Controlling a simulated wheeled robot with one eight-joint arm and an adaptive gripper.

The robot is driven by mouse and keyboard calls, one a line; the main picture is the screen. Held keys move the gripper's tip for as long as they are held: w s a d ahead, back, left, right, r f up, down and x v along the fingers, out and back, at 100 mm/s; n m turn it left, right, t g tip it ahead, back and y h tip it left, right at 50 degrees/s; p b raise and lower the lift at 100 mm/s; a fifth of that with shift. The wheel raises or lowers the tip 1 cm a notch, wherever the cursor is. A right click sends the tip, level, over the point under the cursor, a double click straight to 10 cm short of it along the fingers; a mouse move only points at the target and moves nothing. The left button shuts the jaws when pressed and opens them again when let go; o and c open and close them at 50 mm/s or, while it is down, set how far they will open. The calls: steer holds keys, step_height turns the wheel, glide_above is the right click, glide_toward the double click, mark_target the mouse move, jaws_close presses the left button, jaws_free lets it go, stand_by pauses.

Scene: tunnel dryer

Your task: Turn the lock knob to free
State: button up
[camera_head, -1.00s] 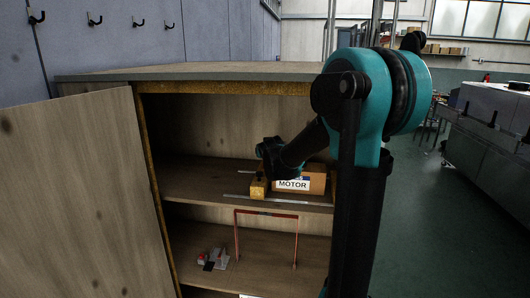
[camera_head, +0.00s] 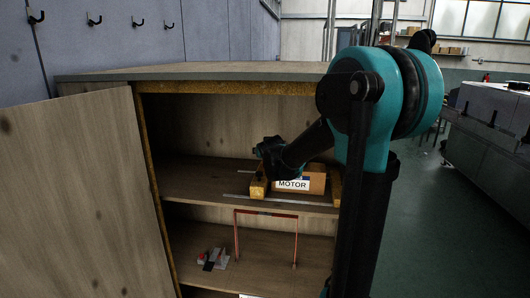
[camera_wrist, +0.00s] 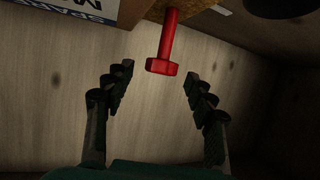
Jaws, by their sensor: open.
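The red lock knob (camera_wrist: 163,66) shows in the wrist view as a stem ending in a short crossbar. It comes out of a wooden part (camera_wrist: 175,14) at the top of that view. My gripper (camera_wrist: 158,73) is open, with one finger on each side of the knob's crossbar and a gap at both sides. I cannot tell how deep the knob sits between the fingers. In the head view the end of my arm reaches into the cabinet's upper compartment, and the knob and fingers cannot be made out there.
A box labelled MOTOR (camera_head: 292,184) sits on the cabinet shelf (camera_head: 190,183) between yellowish wooden blocks (camera_head: 258,188). Below are a thin red frame (camera_head: 237,235) and small red and grey items (camera_head: 214,258). The open cabinet door (camera_head: 85,200) stands at left.

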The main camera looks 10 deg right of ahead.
steer(key=v, duration=1)
steer(key=shift+s, duration=0.3)
steer(key=shift+r, duration=0.2)
